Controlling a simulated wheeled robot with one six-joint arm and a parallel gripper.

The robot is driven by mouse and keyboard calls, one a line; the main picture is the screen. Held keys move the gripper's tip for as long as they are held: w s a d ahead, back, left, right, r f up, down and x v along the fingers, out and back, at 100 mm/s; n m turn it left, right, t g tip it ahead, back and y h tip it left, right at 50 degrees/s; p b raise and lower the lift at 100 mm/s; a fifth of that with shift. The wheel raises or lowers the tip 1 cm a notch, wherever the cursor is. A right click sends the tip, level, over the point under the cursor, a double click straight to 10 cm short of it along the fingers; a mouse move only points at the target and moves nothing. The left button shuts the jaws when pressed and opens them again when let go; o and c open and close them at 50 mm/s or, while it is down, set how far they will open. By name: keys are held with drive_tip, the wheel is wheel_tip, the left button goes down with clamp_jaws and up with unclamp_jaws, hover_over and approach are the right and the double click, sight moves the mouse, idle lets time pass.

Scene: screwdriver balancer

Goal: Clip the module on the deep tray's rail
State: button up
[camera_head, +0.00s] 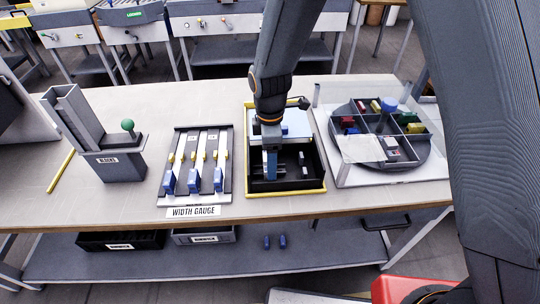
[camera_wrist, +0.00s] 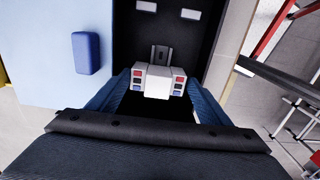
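The module (camera_wrist: 159,82) is a small white-grey block with red and blue marks on both sides. In the wrist view it sits between the two blue fingertips of my gripper (camera_wrist: 160,84), which appear to press on its sides. A grey upright piece shows just beyond it; I cannot tell whether this is part of the module or the rail. In the head view my gripper (camera_head: 270,172) points down inside the black deep tray (camera_head: 286,193) with the yellow rim. The module is hard to make out there, and I cannot tell whether it touches the rail.
Small pale pieces (camera_head: 303,161) lie at the tray's right side. A pale blue panel (camera_wrist: 40,55) with a blue knob (camera_wrist: 88,53) borders the wrist view. The width gauge (camera_head: 197,165) stands left, and a round sorter (camera_head: 405,150) stands close on the right.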

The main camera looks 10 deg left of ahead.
drive_tip(key=shift+o, duration=1.3)
drive_tip(key=shift+w, duration=0.1)
drive_tip(key=shift+r, duration=0.1)
drive_tip(key=shift+r, duration=0.25)
wheel_tip(320, 180, up, 7)
drive_tip(key=shift+r+b, duration=0.1)
drive_tip(key=shift+b, duration=0.85)
